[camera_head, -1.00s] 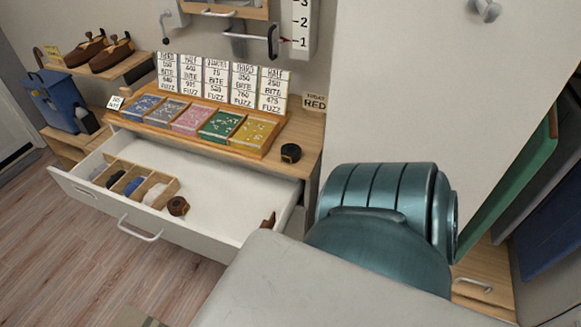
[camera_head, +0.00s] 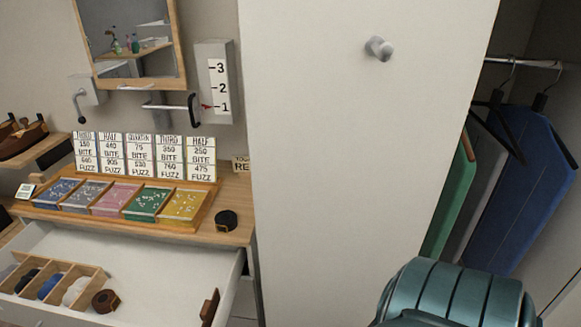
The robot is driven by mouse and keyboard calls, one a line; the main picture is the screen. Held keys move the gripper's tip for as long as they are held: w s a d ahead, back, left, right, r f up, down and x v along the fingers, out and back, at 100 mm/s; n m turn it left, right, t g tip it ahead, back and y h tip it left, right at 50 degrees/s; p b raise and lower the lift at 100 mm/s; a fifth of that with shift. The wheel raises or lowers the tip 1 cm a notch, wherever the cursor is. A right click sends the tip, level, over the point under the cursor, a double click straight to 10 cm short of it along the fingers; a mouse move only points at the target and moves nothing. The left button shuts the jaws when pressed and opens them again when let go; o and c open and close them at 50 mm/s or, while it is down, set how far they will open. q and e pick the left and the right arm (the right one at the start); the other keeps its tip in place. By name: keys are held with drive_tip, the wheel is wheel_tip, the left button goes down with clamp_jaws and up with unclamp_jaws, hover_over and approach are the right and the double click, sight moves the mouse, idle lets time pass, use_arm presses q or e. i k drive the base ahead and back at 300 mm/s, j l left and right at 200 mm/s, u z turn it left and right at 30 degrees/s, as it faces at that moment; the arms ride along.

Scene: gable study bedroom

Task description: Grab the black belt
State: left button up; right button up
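A small black coil (camera_head: 227,220), which looks like a rolled black belt, sits on the right end of the wooden desk top (camera_head: 238,190), just right of the sample tray. The open white drawer (camera_head: 150,268) below holds a divided wooden organizer (camera_head: 92,271) at its left. A dark roll (camera_head: 26,281) lies in one compartment; I cannot tell what it is. A brown coil (camera_head: 105,301), like a rolled brown belt, lies beside the organizer. Neither of my grippers shows; only a teal part of my arm fills the lower right.
A wooden tray of coloured samples (camera_head: 143,203) and upright price cards (camera_head: 155,155) stand on the desk. A tall white panel (camera_head: 340,170) borders the desk at the right. Beyond it, blue clothing (camera_head: 520,190) hangs from a rail. The open drawer juts out below the desk.

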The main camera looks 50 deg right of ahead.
sight(226, 220)
drive_tip(key=i+l+z, duration=0.25)
drive_tip(key=l+z, duration=0.2)
drive_tip(key=i+l+z, duration=0.25)
drive_tip(key=z, duration=0.25)
drive_tip(key=k+z, duration=0.4)
drive_tip(key=k+l+z, duration=0.2)
drive_tip(key=z, duration=0.25)
